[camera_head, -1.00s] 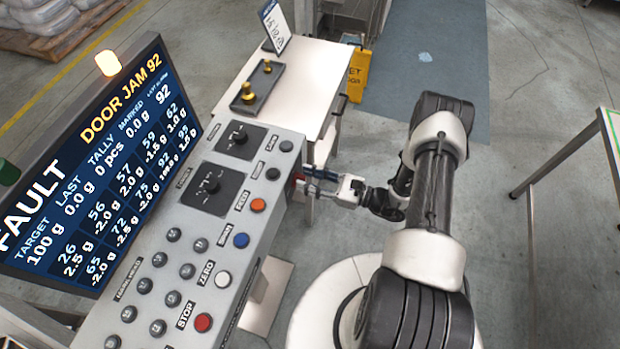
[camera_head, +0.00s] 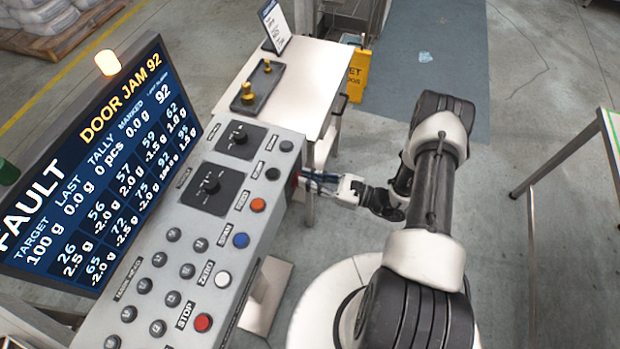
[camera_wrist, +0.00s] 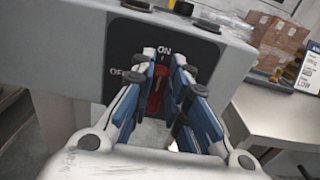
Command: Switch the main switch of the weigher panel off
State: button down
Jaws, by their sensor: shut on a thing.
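The main switch (camera_wrist: 157,90) is a red handle on a black plate (camera_wrist: 122,58) on the panel's end face. The plate is marked ON at the top and OFF at the left. The handle stands roughly upright, towards ON. My gripper (camera_wrist: 166,72) is shut on the handle, one blue-and-white finger on each side, hiding part of it. In the head view my gripper (camera_head: 318,182) reaches the right side of the weigher panel (camera_head: 215,240), where only a sliver of red shows.
The panel's top carries knobs and coloured buttons, including a red STOP button (camera_head: 203,322). A screen (camera_head: 95,165) reads FAULT, DOOR JAM 92. A white table (camera_head: 310,85) with a dark tray (camera_head: 262,90) stands behind. Open floor lies to the right.

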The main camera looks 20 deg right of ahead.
jog(key=n+b, duration=0.1)
jog(key=n, duration=0.2)
jog(key=s+n+b, duration=0.1)
jog(key=n, duration=0.1)
jog(key=a+f+n+b, duration=0.1)
jog(key=n, duration=0.2)
jog(key=shift+s+n+b, duration=0.2)
jog(key=shift+n+b, duration=0.1)
jog(key=n, duration=0.1)
jog(key=n+b, duration=0.1)
jog(key=n, duration=0.1)
jog(key=n+b, duration=0.1)
jog(key=shift+s+a+f+n, duration=0.15)
jog(key=shift+s+f+n, duration=0.15)
jog(key=shift+f, duration=0.1)
jog(key=shift+a+f+n+b, duration=0.1)
jog(key=shift+f+n+b, duration=0.15)
jog(key=shift+n+b, duration=0.6)
jog(key=shift+f+n+b, duration=0.2)
jog(key=shift+n+b, duration=0.15)
jog(key=shift+n, duration=1)
jog(key=c, duration=1.6)
grip_release()
jog(key=shift+o, duration=0.2)
